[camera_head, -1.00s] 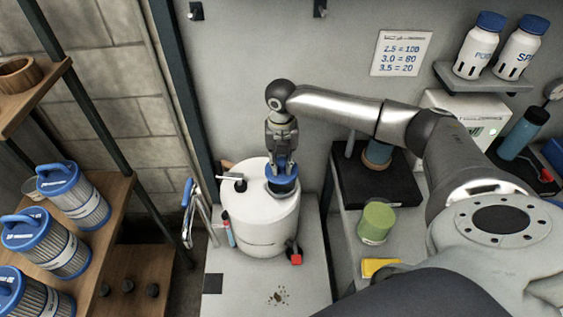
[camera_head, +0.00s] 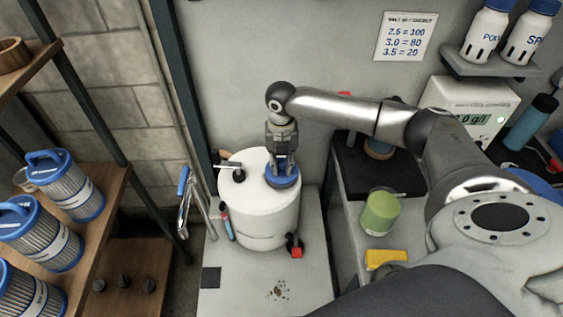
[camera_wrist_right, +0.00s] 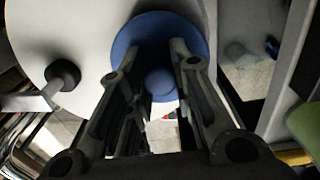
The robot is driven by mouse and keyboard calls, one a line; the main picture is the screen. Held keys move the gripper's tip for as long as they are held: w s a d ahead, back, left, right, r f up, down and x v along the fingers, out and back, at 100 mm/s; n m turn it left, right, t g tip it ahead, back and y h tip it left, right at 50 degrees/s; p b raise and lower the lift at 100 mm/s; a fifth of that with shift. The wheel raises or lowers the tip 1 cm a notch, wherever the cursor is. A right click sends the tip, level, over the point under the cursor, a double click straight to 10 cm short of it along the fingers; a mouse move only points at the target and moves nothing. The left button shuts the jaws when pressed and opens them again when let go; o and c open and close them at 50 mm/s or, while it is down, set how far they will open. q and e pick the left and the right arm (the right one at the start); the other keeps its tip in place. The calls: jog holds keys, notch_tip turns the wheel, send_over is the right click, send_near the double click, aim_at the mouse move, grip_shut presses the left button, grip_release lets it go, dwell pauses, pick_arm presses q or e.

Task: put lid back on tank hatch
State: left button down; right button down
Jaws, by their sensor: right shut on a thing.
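The white tank (camera_head: 262,215) stands on a low grey platform. The blue lid (camera_head: 284,182) is at the right part of the tank's top, where the hatch is. My right gripper (camera_head: 283,168) points down and is shut on the lid's knob, which shows between the fingers in the right wrist view (camera_wrist_right: 160,84). In that view the lid's disc (camera_wrist_right: 150,28) covers the hatch opening. I cannot tell if the lid is fully seated or slightly above the rim. My left gripper is not in view.
A black fitting with a white handle (camera_head: 238,173) sits on the tank top, left of the lid. A red-handled valve (camera_head: 296,251) is at its lower right. Filter cartridges (camera_head: 40,236) fill the left shelf.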

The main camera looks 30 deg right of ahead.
jog(key=shift+p, duration=0.85)
dwell(0.8)
jog(key=shift+f+p, duration=0.15)
jog(key=shift+p, duration=0.15)
dwell(0.9)
jog(key=shift+p, duration=0.35)
dwell(0.4)
dwell(0.3)
jog(key=c, duration=1.2)
grip_release()
jog(key=o, duration=0.5)
